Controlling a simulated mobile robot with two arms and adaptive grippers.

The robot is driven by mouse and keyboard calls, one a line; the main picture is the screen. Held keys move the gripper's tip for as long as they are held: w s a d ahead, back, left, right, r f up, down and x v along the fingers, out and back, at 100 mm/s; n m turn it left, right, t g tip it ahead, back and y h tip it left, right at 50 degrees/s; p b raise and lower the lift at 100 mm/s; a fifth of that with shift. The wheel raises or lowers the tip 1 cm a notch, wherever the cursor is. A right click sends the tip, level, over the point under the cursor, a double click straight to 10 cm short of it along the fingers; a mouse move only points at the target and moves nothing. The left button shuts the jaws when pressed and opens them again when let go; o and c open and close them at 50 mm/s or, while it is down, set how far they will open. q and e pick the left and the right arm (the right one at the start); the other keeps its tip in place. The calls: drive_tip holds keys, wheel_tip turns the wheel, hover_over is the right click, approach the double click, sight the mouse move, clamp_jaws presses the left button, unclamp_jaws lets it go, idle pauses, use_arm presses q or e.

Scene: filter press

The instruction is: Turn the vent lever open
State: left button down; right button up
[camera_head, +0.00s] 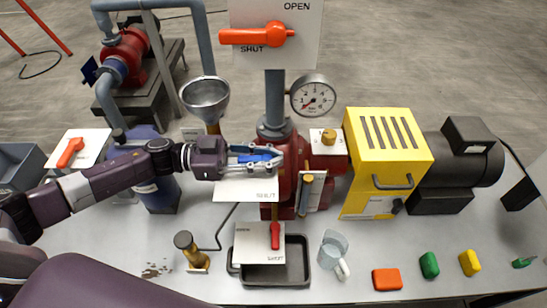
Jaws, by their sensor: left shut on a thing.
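My left gripper (275,161) reaches in from the left and is shut on a blue lever (251,158). The lever lies roughly level across a white plate (247,190) marked SHUT at its lower edge. The fingers hide part of the lever and the upper part of the plate. The plate is in front of the red pump body (293,155). I cannot read which lever is named the vent. My right gripper is not in view.
Other levers are an orange-red one (257,35) on the upper OPEN/SHUT plate, an orange one (70,152) at left and a red one (275,235) above a black tray (297,273). A funnel (205,93), gauge (313,95) and yellow housing (385,155) stand close by.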

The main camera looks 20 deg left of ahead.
use_arm(q)
drive_tip(key=c, duration=1.8)
unclamp_jaws()
drive_tip(key=shift+a, duration=0.15)
drive_tip(key=shift+c, duration=0.2)
drive_tip(key=v, duration=1.2)
drive_tip(key=shift+s+f, duration=0.1)
